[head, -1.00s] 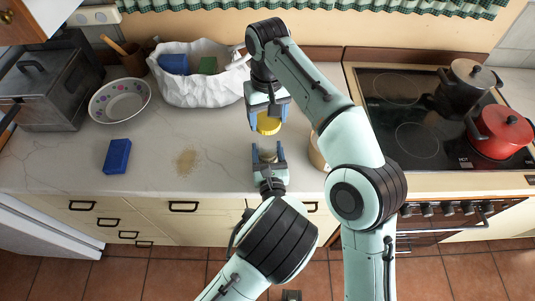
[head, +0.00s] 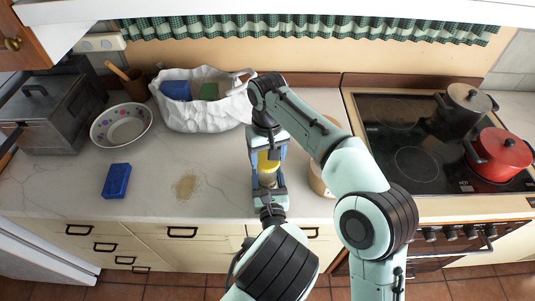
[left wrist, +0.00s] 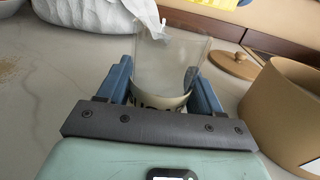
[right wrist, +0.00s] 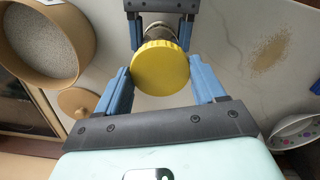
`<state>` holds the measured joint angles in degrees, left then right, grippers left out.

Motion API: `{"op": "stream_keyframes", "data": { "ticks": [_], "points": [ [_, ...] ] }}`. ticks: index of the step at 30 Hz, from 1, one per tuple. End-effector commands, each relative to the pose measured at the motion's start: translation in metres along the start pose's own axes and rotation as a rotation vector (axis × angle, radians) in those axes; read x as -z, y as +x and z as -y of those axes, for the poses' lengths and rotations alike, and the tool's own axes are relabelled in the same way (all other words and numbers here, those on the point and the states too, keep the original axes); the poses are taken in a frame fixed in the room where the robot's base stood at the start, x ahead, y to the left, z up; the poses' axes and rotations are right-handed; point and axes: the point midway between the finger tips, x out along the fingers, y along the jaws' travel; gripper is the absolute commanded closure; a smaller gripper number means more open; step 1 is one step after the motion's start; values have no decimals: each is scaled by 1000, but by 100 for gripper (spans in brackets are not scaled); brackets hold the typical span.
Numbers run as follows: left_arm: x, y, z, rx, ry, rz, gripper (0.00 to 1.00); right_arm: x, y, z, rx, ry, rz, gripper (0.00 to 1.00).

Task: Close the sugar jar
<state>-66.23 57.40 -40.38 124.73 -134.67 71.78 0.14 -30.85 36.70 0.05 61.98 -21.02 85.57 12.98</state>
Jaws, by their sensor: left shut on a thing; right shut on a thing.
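The yellow lid (head: 264,162) is in my right gripper (head: 266,153), above the jar in the head view. In the right wrist view the lid (right wrist: 160,68) sits between the blue fingers of my right gripper (right wrist: 160,88). The sugar jar (left wrist: 168,65) is clear glass with a pale label, upright between the fingers of my left gripper (left wrist: 163,88). In the head view the left gripper (head: 268,186) is just below the lid. The jar's open mouth shows in the left wrist view; the lid appears apart from it, but the exact gap is hard to judge.
Spilled sugar (head: 186,187) and a blue sponge (head: 117,181) lie on the counter to the left. A tan round container (left wrist: 288,115) and a wooden lid (left wrist: 238,64) are close beside the jar. A white bag (head: 195,112) and bowl (head: 121,126) stand behind; the stove is right.

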Motion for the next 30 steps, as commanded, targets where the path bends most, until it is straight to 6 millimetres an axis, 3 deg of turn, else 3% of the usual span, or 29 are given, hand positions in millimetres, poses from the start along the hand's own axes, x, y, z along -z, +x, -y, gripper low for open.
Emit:
{"op": "stream_keyframes", "data": {
  "ticks": [10, 30],
  "points": [
    [0, 0, 0, 0, 0, 1, 90, 0, 17, 0, -1, 0, 1, 59],
    [0, 0, 0, 0, 0, 1, 90, 0, 20, 0, -1, 0, 2, 59]
  ]
}}
